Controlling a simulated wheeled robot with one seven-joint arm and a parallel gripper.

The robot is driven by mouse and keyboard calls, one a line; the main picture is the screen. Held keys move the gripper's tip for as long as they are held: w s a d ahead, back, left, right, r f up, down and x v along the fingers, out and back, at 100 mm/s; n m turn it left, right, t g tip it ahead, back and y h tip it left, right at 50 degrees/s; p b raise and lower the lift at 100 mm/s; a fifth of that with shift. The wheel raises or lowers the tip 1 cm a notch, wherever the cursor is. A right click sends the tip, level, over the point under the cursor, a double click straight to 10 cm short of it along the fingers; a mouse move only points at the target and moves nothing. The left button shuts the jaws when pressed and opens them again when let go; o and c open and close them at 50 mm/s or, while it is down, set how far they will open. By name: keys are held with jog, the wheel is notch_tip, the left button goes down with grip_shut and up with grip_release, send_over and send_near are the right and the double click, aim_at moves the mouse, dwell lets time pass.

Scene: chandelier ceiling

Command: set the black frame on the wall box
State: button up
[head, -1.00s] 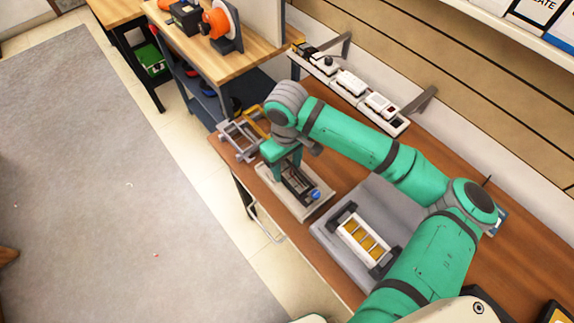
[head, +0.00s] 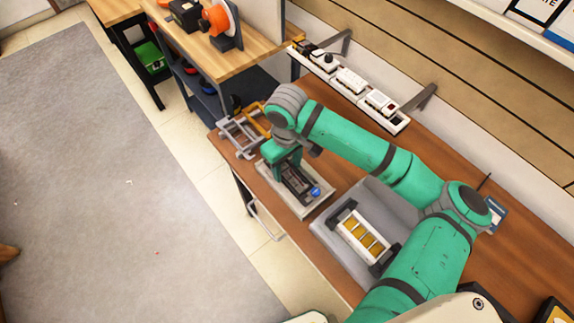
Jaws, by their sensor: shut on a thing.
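The black frame (head: 299,184) is a small dark rectangle with an open middle. It is at or just above the pale shallow box (head: 301,213), which looks like the wall box, on the brown workbench. I cannot tell whether the frame touches the box. My gripper (head: 287,172) points down over the frame's far left end and is shut on it; the fingertips are mostly hidden by the green hand. A small blue round part (head: 315,193) shows at the frame's near right end.
A grey metal frame-like holder (head: 239,136) stands left of the box. A wall shelf (head: 398,124) holds several white devices. The bench (head: 343,176) is bare between box and mat.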

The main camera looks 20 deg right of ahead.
jog(key=shift+f, duration=0.7)
dwell(0.6)
jog(key=o, duration=1.1)
jog(key=shift+r, duration=0.1)
jog(key=shift+r, duration=2.95)
jog(key=shift+w+a, duration=0.1)
